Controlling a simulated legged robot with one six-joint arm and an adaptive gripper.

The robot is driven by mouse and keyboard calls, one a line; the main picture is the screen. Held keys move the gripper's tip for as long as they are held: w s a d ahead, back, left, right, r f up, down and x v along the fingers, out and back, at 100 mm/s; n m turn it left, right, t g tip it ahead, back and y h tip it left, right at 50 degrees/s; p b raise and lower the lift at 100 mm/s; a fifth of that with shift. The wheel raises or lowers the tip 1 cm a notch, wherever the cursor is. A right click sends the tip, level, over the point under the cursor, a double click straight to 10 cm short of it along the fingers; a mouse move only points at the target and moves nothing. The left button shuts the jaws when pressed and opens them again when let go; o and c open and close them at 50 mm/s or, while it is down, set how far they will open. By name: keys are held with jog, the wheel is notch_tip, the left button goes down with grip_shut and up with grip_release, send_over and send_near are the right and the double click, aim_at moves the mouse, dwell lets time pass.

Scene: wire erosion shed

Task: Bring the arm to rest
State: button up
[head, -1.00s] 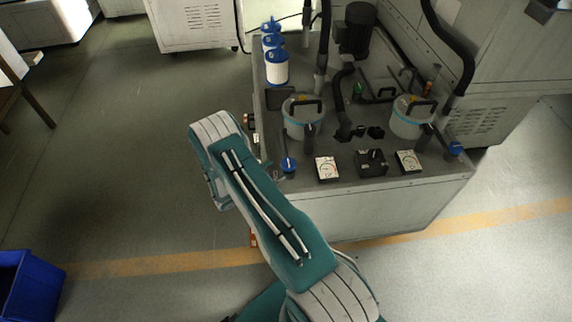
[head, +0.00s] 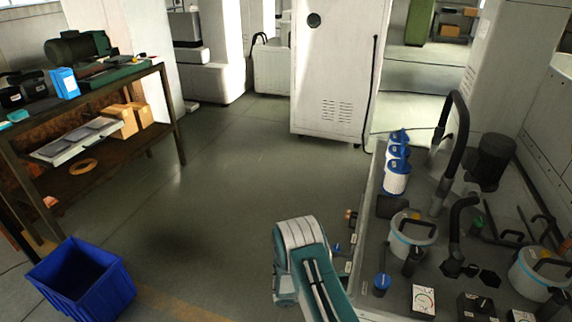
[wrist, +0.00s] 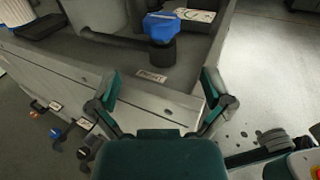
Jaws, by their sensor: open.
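My gripper (wrist: 160,112) shows in the wrist view with its two fingers spread apart and nothing between them. Beyond the fingers are the edge and side wall of the grey machine unit (wrist: 118,82), with a blue-capped valve (wrist: 160,28) above them. I cannot tell whether the fingers touch the unit. In the head view my teal and white arm shows at the bottom centre, left of the unit (head: 362,235). The gripper itself is hidden in that view.
A blue bin (head: 82,285) stands on the floor at the lower left. A workbench (head: 110,85) with tools and boxes is at the left. A white cabinet (head: 335,70) stands at the back. White buckets (head: 410,235) sit on the unit. The floor between bench and unit is clear.

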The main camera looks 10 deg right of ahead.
jog(key=s+a+r+m+g+y, duration=0.1)
jog(key=s+r+m+y, duration=0.15)
jog(key=r, duration=0.55)
jog(key=s+a+r+m+g+y, duration=0.1)
jog(key=r+m+y, duration=0.25)
jog(key=r, duration=0.45)
jog(key=s+a+r+m+y, duration=0.2)
jog(key=r+m, duration=0.2)
jog(key=r, duration=0.4)
jog(key=s+a+r+m+t+y, duration=0.7)
jog(key=s+a+r+t+y, duration=0.2)
jog(key=s+r, duration=0.6)
jog(key=shift+s+a+r+y, duration=0.25)
jog(key=shift+s+a+y, duration=0.25)
jog(key=shift+a, duration=0.6)
